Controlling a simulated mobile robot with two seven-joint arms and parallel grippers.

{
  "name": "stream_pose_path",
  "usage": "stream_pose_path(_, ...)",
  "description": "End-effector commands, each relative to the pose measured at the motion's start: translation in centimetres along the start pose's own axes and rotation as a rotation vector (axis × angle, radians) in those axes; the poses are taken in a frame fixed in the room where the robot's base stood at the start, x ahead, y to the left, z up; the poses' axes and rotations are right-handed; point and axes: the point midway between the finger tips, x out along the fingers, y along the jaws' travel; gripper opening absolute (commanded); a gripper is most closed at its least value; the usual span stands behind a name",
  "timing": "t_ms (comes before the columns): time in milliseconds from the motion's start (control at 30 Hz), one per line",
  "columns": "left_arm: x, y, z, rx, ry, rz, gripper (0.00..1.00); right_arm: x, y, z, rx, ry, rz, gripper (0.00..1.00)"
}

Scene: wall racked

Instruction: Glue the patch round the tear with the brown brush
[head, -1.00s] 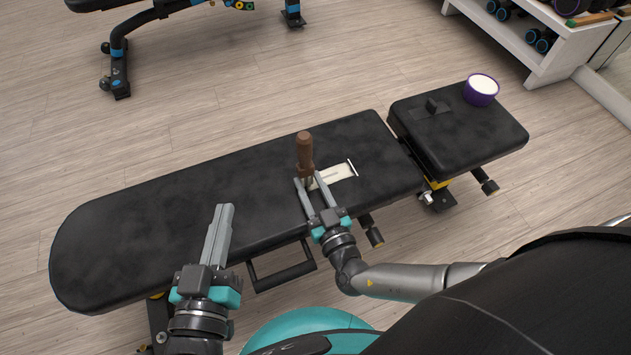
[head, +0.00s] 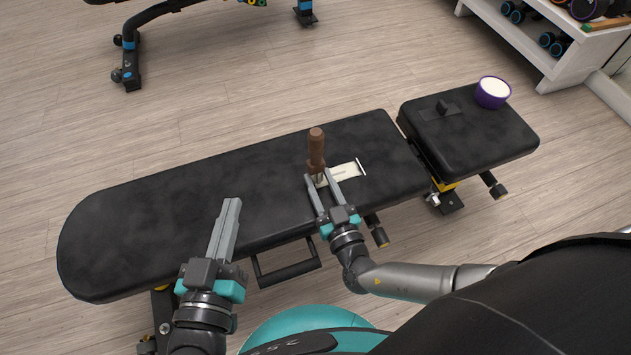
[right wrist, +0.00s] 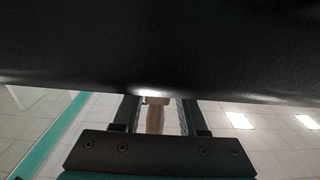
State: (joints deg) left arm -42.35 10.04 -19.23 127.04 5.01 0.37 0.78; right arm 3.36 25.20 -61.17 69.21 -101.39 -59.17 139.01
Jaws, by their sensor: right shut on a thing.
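The brown brush (head: 316,147) stands about upright over the left end of the pale patch (head: 347,171) on the long black bench pad. My right gripper (head: 321,179) is shut on the brush low down, at its lower part. The brush tip is hidden by the fingers. A bright white line shows along the patch's right edge, and a small dark mark, perhaps the tear, on the patch. In the right wrist view the brush (right wrist: 155,118) shows between the fingers. My left gripper (head: 232,208) is shut and empty over the pad's front edge, left of the patch.
The long pad's left half (head: 130,230) is clear. A dumbbell rack (head: 540,75) stands at the back right.

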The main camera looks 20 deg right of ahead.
Motion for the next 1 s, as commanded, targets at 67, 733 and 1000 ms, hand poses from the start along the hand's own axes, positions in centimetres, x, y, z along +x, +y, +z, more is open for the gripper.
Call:
stream_pose_path(67, 0.0, 0.0, 0.0, 0.000, 0.000, 0.000, 0.00, 0.0, 0.5, -0.1, -0.001, 0.001, 0.001, 0.00)
stream_pose_path(733, 0.0, 0.0, 0.0, 0.000, 0.000, 0.000, 0.00, 0.1, 3.4, 0.1, -0.003, 0.003, 0.001, 0.00)
stream_pose_path(1000, 0.0, 0.0, 0.0, 0.000, 0.000, 0.000, 0.00, 0.0, 4.5, 0.2, -0.002, 0.001, 0.001, 0.00)
